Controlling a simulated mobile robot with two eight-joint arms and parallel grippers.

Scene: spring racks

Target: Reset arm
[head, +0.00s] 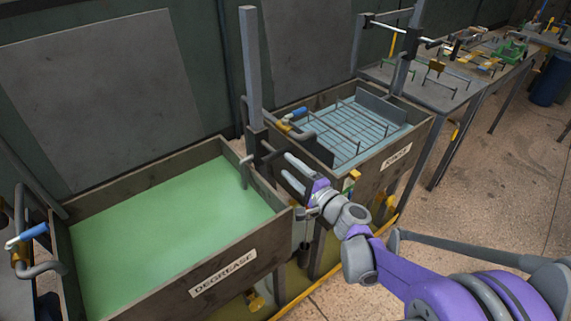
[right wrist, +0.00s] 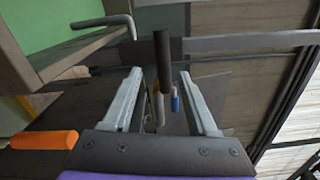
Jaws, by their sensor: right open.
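My right gripper (head: 286,165) reaches in from the lower right and hangs at the gap between the two tanks. It is open, with nothing between its grey fingers in the head view. In the right wrist view, its two fingers (right wrist: 160,76) stand apart. A dark upright rod (right wrist: 162,60) shows between them, and I cannot tell how far beyond the fingertips it is. The purple right arm (head: 430,280) fills the lower right. My left gripper is not in view.
The DEGREASE tank (head: 275,235) holds green liquid. The RINSE tank (head: 415,140) behind it holds bluish liquid and a wire rack (head: 350,130). A grey post (head: 250,70) rises between them. A workbench (head: 430,92) with parts stands at the back right. The floor (head: 500,180) at right is clear.

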